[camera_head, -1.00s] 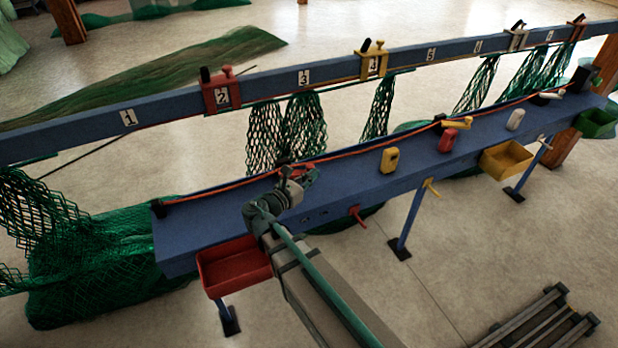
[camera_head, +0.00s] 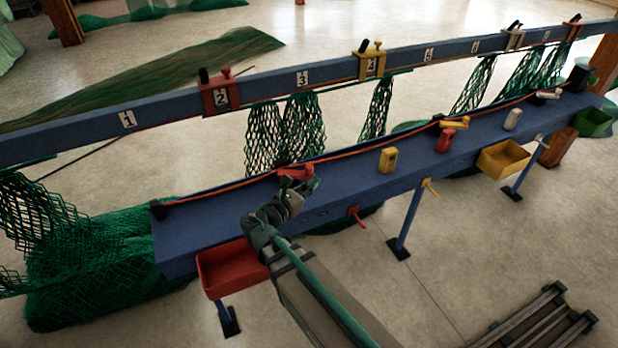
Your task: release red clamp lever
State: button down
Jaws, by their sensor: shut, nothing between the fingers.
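A red lever (camera_head: 294,172) lies on the blue lower beam (camera_head: 340,185), close to the orange-red cord. My gripper (camera_head: 305,186) is shut and empty at the near side of this lever. It overlaps the lever in the picture, and I cannot tell whether they touch. A red clamp (camera_head: 219,97) with a black knob sits on the upper blue rail by plate 2. A red handle (camera_head: 356,215) sticks out of the beam's front, right of my arm. A red block (camera_head: 446,141) stands farther right on the beam.
Yellow (camera_head: 455,124) and white (camera_head: 548,95) levers lie farther right on the beam. A yellow block (camera_head: 388,160) stands between. A red bin (camera_head: 230,268) hangs at the front left, a yellow bin (camera_head: 504,157) at the right. Green nets (camera_head: 302,128) hang behind.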

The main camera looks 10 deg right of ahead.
jog(key=s+a+p, duration=0.1)
jog(key=s+p, duration=0.9)
jog(key=shift+a+r, duration=0.2)
jog(key=shift+r, duration=0.1)
dwell(0.5)
jog(key=s+d+f+m+g+y+b, duration=0.1)
jog(key=s+f+m+g+y, duration=0.15)
jog(key=s+f+m, duration=0.35)
jog(key=s+d+f+m+g+y, duration=0.1)
jog(key=s+f+m+g, duration=0.25)
jog(key=f, duration=0.55)
jog(key=s+d+f+m+g+y+b, duration=0.1)
jog(key=s+f+m+g+y, duration=0.2)
jog(key=f, duration=0.4)
jog(key=s+f+m+g+y+b, duration=0.5)
jog(key=s+f+m+g+y, duration=0.2)
jog(key=s+f+m, duration=0.6)
jog(key=shift+s+d+f+g+b, duration=0.15)
jog(key=shift+s+f+g+b, duration=0.45)
jog(key=shift+s+f, duration=2.55)
